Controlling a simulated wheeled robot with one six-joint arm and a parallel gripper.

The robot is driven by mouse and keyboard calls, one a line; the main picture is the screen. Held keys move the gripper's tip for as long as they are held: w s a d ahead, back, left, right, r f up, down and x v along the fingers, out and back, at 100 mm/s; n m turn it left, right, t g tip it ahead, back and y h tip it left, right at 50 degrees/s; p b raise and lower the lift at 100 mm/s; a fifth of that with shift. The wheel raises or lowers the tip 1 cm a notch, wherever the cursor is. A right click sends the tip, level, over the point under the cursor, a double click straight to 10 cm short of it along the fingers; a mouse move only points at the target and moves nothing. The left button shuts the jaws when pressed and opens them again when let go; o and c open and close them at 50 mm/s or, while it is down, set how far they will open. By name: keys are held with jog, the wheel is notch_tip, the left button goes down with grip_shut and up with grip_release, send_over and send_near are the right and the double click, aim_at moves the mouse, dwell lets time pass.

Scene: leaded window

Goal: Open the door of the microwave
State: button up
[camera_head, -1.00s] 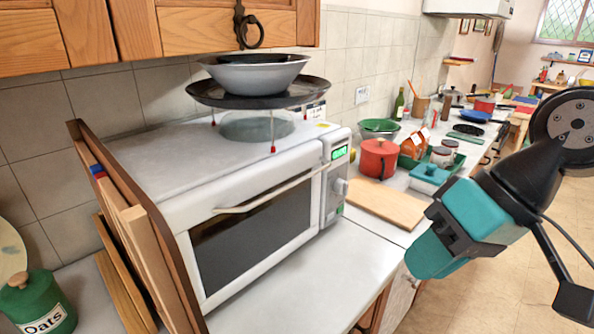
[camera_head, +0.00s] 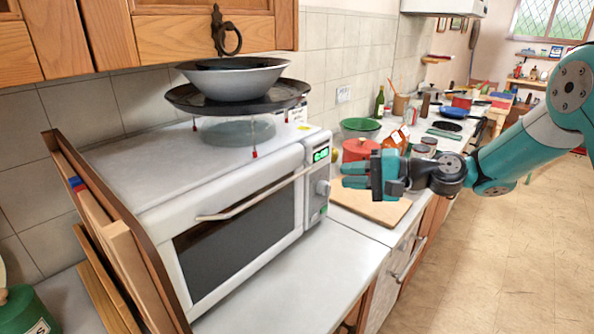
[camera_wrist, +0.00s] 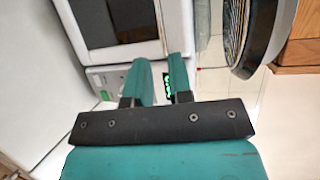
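The white microwave (camera_head: 255,165) stands on the counter with its door (camera_head: 240,230) shut. The door has a dark window and a long pale bar handle (camera_head: 255,195) slanting across its top edge. A control panel with a green display and a knob is to the right of the door. My gripper (camera_head: 345,172) is in the air right of the control panel, fingers pointing left towards the microwave. Its two teal fingers are apart with nothing between them. In the wrist view the fingers (camera_wrist: 160,70) lie in front of the control panel, with the door window (camera_wrist: 112,18) beyond.
A dark pan and grey bowl (camera_head: 235,80) sit on a rack on top of the microwave. Wooden boards (camera_head: 120,240) lean at its left. A red pot (camera_head: 360,150) and a chopping board (camera_head: 375,208) are behind my gripper. The counter (camera_head: 300,280) before the microwave is clear.

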aim_at(299, 176)
jog(key=p+x, duration=0.3)
jog(key=x, duration=0.7)
jog(key=shift+a+p, duration=0.35)
jog(key=shift+p, duration=0.05)
jog(key=shift+x, duration=0.75)
jog(key=shift+f, duration=0.1)
jog(key=shift+c, duration=0.5)
grip_shut()
